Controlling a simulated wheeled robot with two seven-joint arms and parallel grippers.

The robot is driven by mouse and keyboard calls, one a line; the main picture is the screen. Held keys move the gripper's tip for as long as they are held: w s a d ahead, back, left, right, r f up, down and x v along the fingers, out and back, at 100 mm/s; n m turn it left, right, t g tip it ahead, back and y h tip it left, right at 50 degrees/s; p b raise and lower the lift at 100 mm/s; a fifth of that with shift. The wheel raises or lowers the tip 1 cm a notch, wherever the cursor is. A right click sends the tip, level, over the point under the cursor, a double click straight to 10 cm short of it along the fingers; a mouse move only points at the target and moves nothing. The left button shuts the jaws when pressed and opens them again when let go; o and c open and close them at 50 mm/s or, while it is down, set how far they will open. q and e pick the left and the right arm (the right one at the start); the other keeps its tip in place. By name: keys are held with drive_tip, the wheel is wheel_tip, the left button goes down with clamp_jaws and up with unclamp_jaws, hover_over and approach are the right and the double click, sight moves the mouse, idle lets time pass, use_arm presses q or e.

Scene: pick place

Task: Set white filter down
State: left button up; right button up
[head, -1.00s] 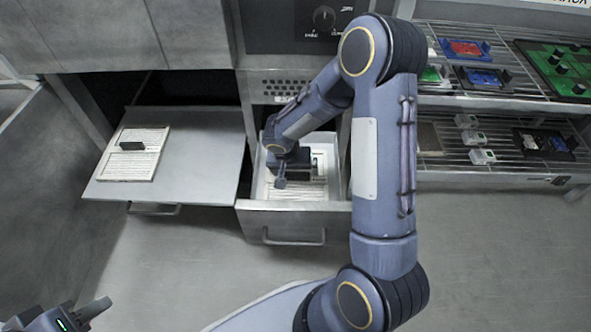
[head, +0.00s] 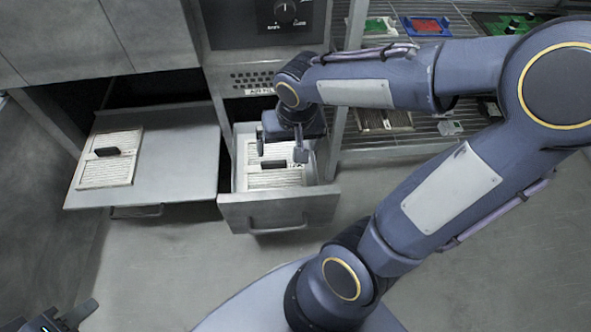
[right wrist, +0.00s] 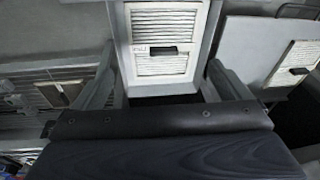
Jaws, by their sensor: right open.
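A white pleated filter (head: 275,177) with a black handle lies flat in the open drawer (head: 280,213). It also shows in the right wrist view (right wrist: 160,65), lying in the drawer there. A second white filter (head: 108,170) with a black handle lies on the grey lowered panel at left. My right gripper (head: 281,150) is over the back part of the drawer, open and empty. In the right wrist view its two fingers stand apart with the drawer's filter between and beyond them. My left gripper (head: 62,318) is partly in view at the bottom left corner; its jaw opening is unclear.
The grey panel (head: 190,165) sits left of the drawer. A wire rack (head: 440,100) with coloured trays stands at right, partly behind my right arm. A control panel with a knob (head: 286,12) is above the drawer. The floor in front is clear.

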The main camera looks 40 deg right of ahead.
drive_tip(key=s+a+r+n+t+y, duration=0.3)
drive_tip(key=s+a+r, duration=0.2)
drive_tip(key=s, duration=0.5)
drive_tip(key=shift+n+y, duration=0.3)
drive_tip(key=shift+y, duration=0.1)
drive_tip(key=shift+s, duration=0.1)
